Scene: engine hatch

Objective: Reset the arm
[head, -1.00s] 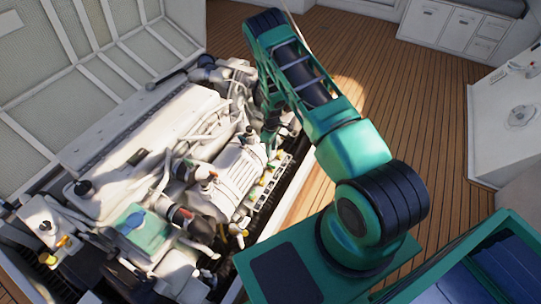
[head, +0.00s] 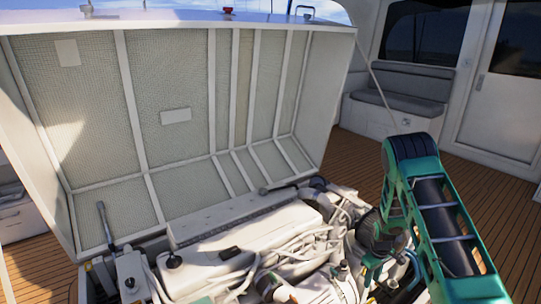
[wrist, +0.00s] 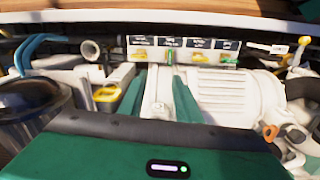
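My gripper (wrist: 157,88) shows in the wrist view as two dark green fingers standing apart, with the pale engine visible between them. It looks open and empty. In the head view, my green arm (head: 445,220) reaches down at the right side of the engine (head: 250,240); the gripper itself cannot be made out there. In the wrist view, a row of labelled plates (wrist: 185,44) with small yellow handles (wrist: 198,57) and a green handle (wrist: 170,57) lies beyond the fingertips. I cannot tell whether the fingers touch anything.
The raised hatch lid (head: 180,120) stands open behind the engine. In the wrist view, a yellow-handled dipstick (wrist: 105,93), hoses and a dark round part (wrist: 35,105) crowd the gripper. Open wooden deck (head: 500,210) lies to the right, before a grey seat (head: 400,102).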

